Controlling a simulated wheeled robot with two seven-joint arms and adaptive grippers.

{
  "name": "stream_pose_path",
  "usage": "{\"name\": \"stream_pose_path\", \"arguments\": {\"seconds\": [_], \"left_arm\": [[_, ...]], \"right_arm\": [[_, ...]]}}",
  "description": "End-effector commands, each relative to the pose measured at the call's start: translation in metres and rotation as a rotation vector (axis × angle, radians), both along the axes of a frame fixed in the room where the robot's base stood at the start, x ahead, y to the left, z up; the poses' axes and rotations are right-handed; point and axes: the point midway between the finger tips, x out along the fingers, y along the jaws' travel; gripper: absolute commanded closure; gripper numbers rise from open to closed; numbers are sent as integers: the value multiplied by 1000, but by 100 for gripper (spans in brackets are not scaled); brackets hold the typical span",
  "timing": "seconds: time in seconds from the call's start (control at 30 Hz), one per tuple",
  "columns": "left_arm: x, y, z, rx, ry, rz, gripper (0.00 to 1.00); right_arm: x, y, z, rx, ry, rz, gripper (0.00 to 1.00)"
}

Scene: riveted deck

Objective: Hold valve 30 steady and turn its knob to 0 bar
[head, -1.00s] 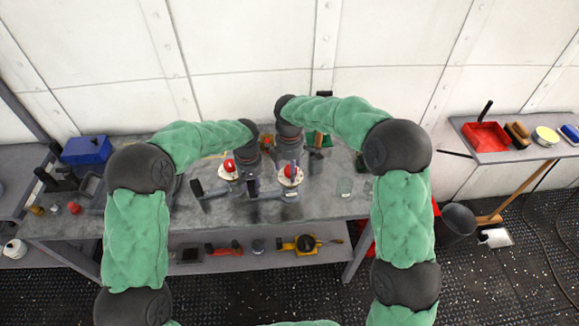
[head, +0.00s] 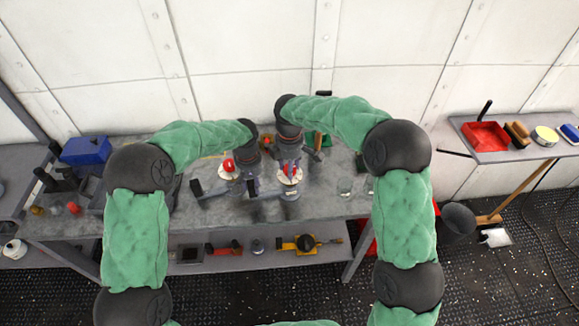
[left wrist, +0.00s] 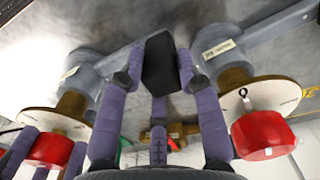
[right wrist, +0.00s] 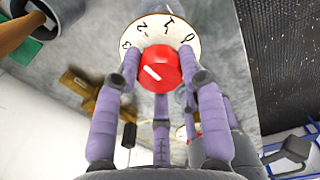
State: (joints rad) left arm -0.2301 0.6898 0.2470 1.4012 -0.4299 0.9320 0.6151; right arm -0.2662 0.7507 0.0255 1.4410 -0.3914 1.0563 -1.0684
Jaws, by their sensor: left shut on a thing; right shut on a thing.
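Two grey valves with round white dials and red knobs stand on the bench. My right gripper (head: 290,170) is shut on the red knob (right wrist: 160,68) of the right-hand valve. Its dial (right wrist: 152,30) carries the figures 0 to 3; the knob bears a white mark, but the figure it points to is unclear. My left gripper (left wrist: 158,65) is shut on the black end (left wrist: 160,55) of that valve's side arm. The other valve's knob (head: 229,165) is untouched; its label (left wrist: 219,49) is too blurred to read.
A blue box (head: 86,150) stands at the bench's left. Tools lie on the lower shelf (head: 225,262). A red tray (head: 486,136) sits on the right-hand shelf. The bench front is partly clear.

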Motion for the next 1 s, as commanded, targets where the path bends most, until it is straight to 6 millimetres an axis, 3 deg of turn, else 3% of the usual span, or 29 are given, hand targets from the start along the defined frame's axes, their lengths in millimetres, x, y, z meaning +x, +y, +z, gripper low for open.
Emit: {"name": "stream_pose_path", "arguments": {"seconds": [1.0], "left_arm": [[-3, -4, -1, -3, 5, -7, 100]], "right_arm": [[2, 4, 0, 9, -4, -952, 92]]}}
